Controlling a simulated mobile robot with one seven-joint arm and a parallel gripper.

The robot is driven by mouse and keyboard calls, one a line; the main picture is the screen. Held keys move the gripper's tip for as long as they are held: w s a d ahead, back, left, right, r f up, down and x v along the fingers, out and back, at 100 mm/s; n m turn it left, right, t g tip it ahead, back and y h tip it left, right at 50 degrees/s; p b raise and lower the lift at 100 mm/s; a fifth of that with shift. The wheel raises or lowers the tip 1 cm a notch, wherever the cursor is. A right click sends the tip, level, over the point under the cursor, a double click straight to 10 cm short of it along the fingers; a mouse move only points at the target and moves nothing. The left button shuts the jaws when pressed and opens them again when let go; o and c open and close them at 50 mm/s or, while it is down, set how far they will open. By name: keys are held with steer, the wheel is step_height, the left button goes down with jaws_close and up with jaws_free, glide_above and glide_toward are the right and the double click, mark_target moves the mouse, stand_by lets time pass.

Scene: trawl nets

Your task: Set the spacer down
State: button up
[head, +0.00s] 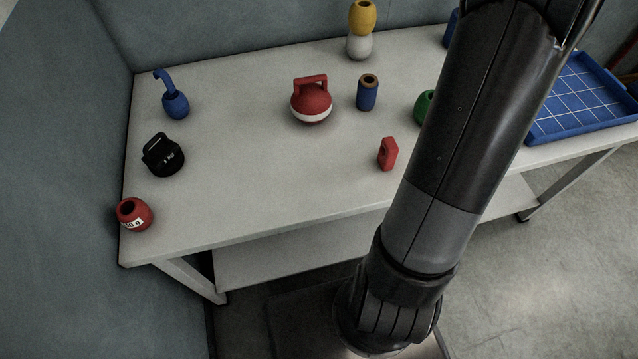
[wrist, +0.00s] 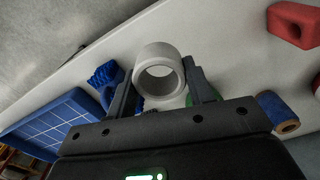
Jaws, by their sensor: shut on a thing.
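The spacer, a white ring with a wide round hole (wrist: 158,50), is between the two dark fingers of my gripper (wrist: 157,68) in the wrist view. My gripper is shut on it, one finger at each side. The pale table top (head: 245,170) lies behind the ring in the wrist view. I cannot tell whether the ring touches the table or is above it. In the head view my arm hides the gripper and the spacer.
A blue tray (head: 585,95) lies at the right end of the table. A green object (head: 424,106) is partly behind my arm. A red block (head: 388,153), a blue cylinder (head: 366,96) and a red kettlebell (head: 311,103) stand nearby. The table's front middle is clear.

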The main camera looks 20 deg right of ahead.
steer(key=w+a+n, duration=0.3)
steer(key=w+a, duration=0.5)
steer(key=a, duration=0.4)
steer(key=n, duration=1.1)
glide_above(230, 206)
step_height(230, 206, down, 7)
steer(key=shift+r, duration=0.15)
steer(key=shift+a+f, duration=0.1)
steer(key=shift+f, duration=1.95)
steer(key=shift+f, duration=0.1)
